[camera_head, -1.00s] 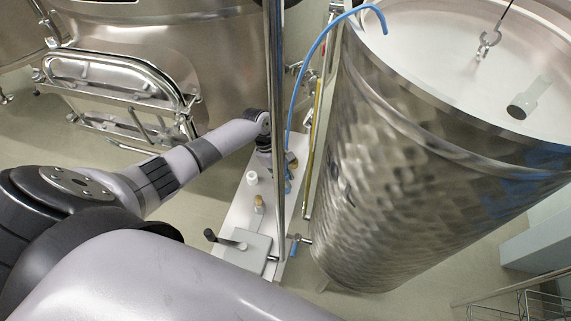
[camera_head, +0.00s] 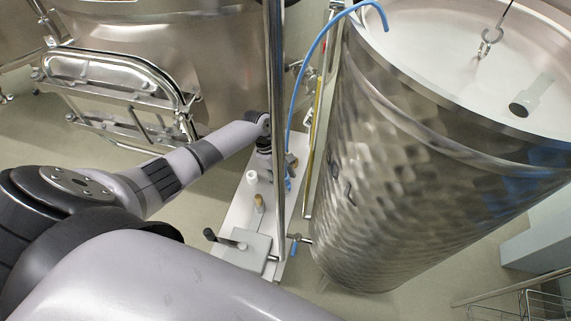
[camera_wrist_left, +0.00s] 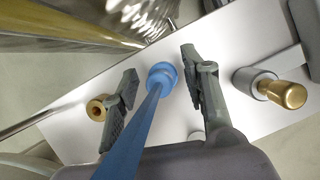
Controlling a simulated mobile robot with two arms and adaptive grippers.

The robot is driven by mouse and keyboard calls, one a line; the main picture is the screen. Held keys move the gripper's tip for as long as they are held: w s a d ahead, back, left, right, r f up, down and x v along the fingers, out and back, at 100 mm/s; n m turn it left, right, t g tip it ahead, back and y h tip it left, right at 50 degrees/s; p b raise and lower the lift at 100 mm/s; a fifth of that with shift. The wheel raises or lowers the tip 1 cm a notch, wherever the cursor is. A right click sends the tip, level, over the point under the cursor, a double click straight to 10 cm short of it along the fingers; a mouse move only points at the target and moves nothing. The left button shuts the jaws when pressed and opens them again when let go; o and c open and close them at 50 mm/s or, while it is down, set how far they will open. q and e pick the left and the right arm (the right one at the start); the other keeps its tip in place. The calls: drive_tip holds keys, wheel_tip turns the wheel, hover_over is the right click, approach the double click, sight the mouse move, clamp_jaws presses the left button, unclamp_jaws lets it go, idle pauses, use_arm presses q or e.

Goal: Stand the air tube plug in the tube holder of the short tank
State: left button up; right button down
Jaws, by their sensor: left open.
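The air tube (camera_head: 309,67) is a thin blue hose that arches over the rim of the dimpled steel tank (camera_head: 400,150) and runs down to the white board. Its blue plug (camera_wrist_left: 161,76) shows at the tube's end in the left wrist view, above the board. My left gripper (camera_wrist_left: 158,63) is open, with one finger on each side of the plug and gaps visible. In the head view the left gripper (camera_head: 279,167) is low beside the tank, partly behind a steel pole. I cannot single out the tube holder. My right gripper is not in view.
The white board (camera_head: 237,207) carries a white cap (camera_head: 252,177), a brass-topped fitting (camera_head: 259,202) and a grey block with a lever (camera_head: 244,250). A steel pole (camera_head: 276,110) rises close to my left gripper. Another steel vat (camera_head: 215,60) stands behind.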

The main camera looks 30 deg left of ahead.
use_arm(q)
drive_tip(key=shift+a+r, duration=0.1)
drive_tip(key=v, duration=1.1)
drive_tip(key=shift+r, duration=0.35)
drive_tip(key=shift+a, duration=0.15)
